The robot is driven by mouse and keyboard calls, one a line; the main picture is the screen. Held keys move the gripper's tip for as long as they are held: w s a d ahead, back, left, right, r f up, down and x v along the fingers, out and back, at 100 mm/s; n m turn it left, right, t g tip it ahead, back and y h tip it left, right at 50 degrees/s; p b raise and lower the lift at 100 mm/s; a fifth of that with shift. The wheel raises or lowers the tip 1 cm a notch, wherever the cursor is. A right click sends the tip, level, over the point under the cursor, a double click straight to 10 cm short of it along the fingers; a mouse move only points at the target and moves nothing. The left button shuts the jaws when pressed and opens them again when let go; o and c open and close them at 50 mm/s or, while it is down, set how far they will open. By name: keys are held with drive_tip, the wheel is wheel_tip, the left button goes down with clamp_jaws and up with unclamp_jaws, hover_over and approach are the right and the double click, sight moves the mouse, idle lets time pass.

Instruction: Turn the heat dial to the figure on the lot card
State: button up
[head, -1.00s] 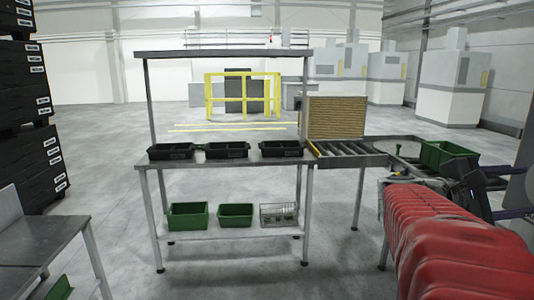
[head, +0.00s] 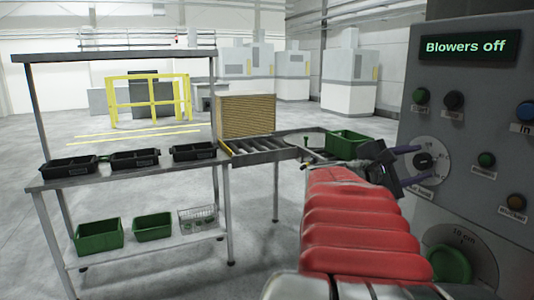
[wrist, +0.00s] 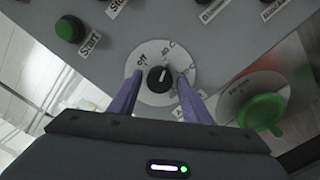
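The heat dial (head: 424,161) is a black knob on a white round plate on the grey control panel. In the wrist view the knob (wrist: 159,79) carries a white pointer line aimed roughly up, clockwise of the "Off" mark. In the head view my gripper (head: 416,166) is at the panel's left edge, in front of the dial. I cannot make out a lot card.
A green start button (wrist: 69,29) is near the dial. A bench (head: 130,171) with black bins stands left, beside a roller conveyor (head: 255,148).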

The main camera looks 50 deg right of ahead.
drive_tip(key=c, duration=0.8)
drive_tip(key=shift+n, duration=0.5)
drive_tip(key=o, duration=1)
drive_tip(key=shift+v, duration=6.85)
drive_tip(key=shift+w+f, duration=0.1)
drive_tip(key=shift+w, duration=0.05)
